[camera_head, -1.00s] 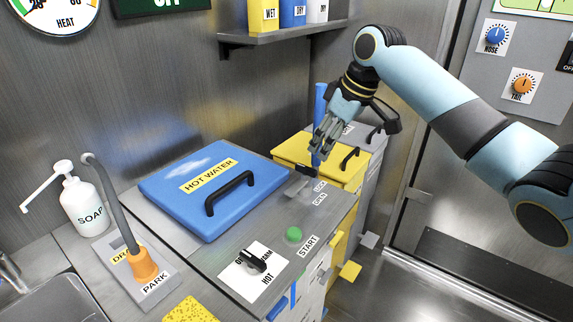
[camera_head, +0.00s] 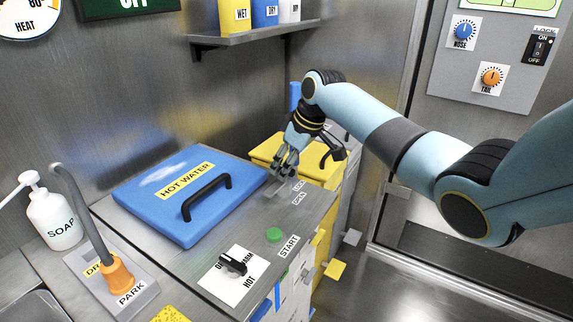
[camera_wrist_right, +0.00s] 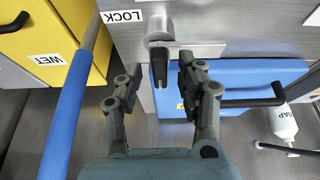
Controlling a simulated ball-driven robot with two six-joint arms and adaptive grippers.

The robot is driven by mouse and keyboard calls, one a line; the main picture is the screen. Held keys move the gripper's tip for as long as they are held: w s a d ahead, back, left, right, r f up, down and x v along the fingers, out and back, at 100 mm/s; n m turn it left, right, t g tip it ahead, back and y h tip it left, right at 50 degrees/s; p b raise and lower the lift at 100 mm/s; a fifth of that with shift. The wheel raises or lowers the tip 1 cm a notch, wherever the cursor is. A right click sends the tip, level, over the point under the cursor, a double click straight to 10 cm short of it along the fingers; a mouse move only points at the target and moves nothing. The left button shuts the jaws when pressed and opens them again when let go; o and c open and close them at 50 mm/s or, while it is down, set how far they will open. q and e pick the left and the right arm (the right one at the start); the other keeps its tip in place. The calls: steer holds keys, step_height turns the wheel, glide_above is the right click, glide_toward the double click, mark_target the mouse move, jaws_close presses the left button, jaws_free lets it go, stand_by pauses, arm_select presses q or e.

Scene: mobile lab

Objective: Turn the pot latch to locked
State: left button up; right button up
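The pot is the blue lid (camera_head: 190,203) marked HOT WATER, with a black handle. The latch shows in the right wrist view as a grey pivot (camera_wrist_right: 159,24) with a dark lever (camera_wrist_right: 160,72) pointing down in the picture. A LOCK label (camera_wrist_right: 124,17) lies left of the pivot; LOCK and OPEN labels (camera_head: 299,198) also show in the head view. My right gripper (camera_head: 281,172) is over the latch, hiding most of it. In the wrist view its fingers (camera_wrist_right: 157,70) are apart, on either side of the lever. I cannot tell whether they touch it. My left gripper is not in view.
A blue upright post (camera_wrist_right: 68,115) stands close beside my right gripper. A yellow bin (camera_head: 268,150) is behind it. A shelf (camera_head: 250,38) hangs above.

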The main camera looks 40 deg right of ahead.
jaws_close()
stand_by(0.5)
